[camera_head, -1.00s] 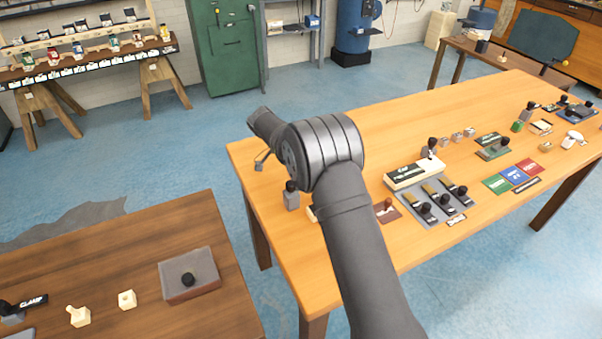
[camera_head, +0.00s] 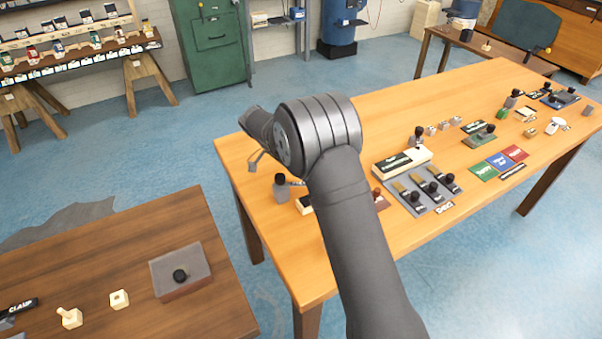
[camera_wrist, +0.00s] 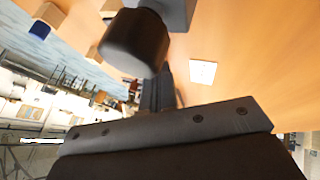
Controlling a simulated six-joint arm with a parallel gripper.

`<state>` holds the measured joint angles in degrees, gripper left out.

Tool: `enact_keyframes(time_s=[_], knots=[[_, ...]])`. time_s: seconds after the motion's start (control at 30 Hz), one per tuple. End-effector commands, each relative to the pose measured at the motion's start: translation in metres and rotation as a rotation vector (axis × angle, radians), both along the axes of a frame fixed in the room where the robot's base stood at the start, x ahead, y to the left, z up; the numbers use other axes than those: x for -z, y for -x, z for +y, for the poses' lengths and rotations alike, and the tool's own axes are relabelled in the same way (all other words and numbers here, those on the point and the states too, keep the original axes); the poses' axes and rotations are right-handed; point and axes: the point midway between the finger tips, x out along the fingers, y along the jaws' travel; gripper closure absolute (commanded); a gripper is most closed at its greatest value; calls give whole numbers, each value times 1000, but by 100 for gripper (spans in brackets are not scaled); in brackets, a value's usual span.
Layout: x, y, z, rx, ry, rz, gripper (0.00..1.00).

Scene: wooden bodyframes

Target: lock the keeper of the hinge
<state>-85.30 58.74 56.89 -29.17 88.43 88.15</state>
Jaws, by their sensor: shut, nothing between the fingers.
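A grey upright block with a black knob (camera_head: 281,184) stands at the near left end of the long light-wood table. A short dark piece (camera_head: 297,183) shows beside it, partly behind my arm. I cannot tell which part is the hinge's keeper. In the wrist view the black knob (camera_wrist: 135,42) is large and close, with the grey block (camera_wrist: 176,12) behind it. My gripper (camera_head: 254,163) is shut and empty, above and a little left of the block in the head view. Its dark bolted body fills the bottom of the wrist view. Contact with the knob cannot be told.
A white card (camera_wrist: 202,73) lies on the table near the knob. Farther right are a grey plate with several black-knobbed latches (camera_head: 425,189), a cream box (camera_head: 402,161) and coloured cards (camera_head: 500,161). A dark wooden table (camera_head: 120,260) stands at left front, across a floor gap.

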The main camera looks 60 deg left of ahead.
Motion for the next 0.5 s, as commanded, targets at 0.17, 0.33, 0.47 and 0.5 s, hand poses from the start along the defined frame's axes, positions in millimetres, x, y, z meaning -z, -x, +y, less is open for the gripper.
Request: enact_keyframes(time_s=[0.17, 0.33, 0.47, 0.5], knots=[[0, 0, 0, 0, 0, 0, 100], [0, 0, 0, 0, 0, 0, 100], [0, -1, 2, 0, 0, 0, 100], [0, -2, 4, 0, 0, 0, 100]])
